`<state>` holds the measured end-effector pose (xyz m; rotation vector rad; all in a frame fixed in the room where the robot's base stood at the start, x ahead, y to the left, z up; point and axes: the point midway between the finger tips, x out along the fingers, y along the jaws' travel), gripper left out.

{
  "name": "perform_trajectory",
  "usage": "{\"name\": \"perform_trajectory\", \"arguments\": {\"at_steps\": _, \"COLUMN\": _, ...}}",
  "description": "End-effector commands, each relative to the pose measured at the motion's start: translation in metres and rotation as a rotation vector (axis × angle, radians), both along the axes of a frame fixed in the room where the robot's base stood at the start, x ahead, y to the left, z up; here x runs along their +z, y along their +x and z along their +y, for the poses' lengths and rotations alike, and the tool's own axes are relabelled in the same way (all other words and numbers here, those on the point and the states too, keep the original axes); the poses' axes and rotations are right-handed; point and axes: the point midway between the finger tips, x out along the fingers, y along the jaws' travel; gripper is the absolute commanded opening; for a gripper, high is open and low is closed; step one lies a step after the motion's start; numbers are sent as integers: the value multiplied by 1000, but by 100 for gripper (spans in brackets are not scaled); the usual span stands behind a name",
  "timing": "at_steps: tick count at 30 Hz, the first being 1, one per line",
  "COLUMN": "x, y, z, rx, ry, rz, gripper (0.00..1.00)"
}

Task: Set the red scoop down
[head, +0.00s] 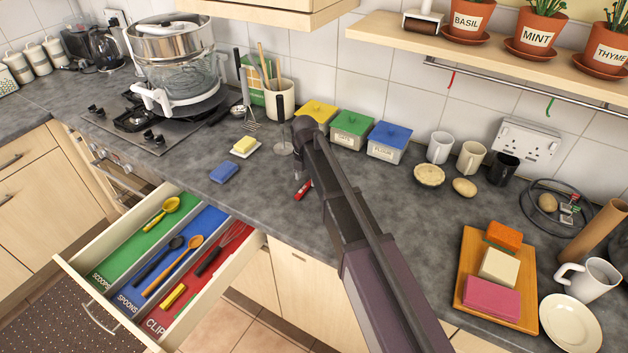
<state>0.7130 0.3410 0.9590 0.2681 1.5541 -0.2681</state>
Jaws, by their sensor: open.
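A small red thing (304,189) lies on the grey counter near its front edge, just under my gripper. It is partly hidden by my arm and too small for me to tell whether it is the red scoop or a clip. My gripper (299,177) points down over the counter beside it, open, with its fingers mostly hidden by my dark arm. The open drawer (78,262) has a green scoops section holding a yellow scoop (165,212). I see no other thing that could be the red scoop.
The blue spoons section holds a black spoon (160,258) and a wooden spoon (174,266). The red section holds a whisk (222,248) and a yellow clip (174,295). A blue sponge (224,172) and butter dish (246,149) stand left of my gripper; lidded tubs (350,129) stand behind.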

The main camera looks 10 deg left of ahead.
Motion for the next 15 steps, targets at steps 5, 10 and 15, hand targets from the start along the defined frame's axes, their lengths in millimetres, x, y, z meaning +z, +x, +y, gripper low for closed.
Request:
{"name": "perform_trajectory", "arguments": {"at_steps": 5, "x": -18, "y": 0, "z": 0, "rx": 0, "ry": 0, "rz": 0, "gripper": 64}}
{"name": "perform_trajectory", "arguments": {"at_steps": 10, "x": -25, "y": 0, "z": 0, "rx": 1, "ry": 0, "rz": 0, "gripper": 64}}
{"name": "perform_trajectory", "arguments": {"at_steps": 15, "x": -26, "y": -1, "z": 1, "rx": 1, "ry": 0, "rz": 0, "gripper": 64}}
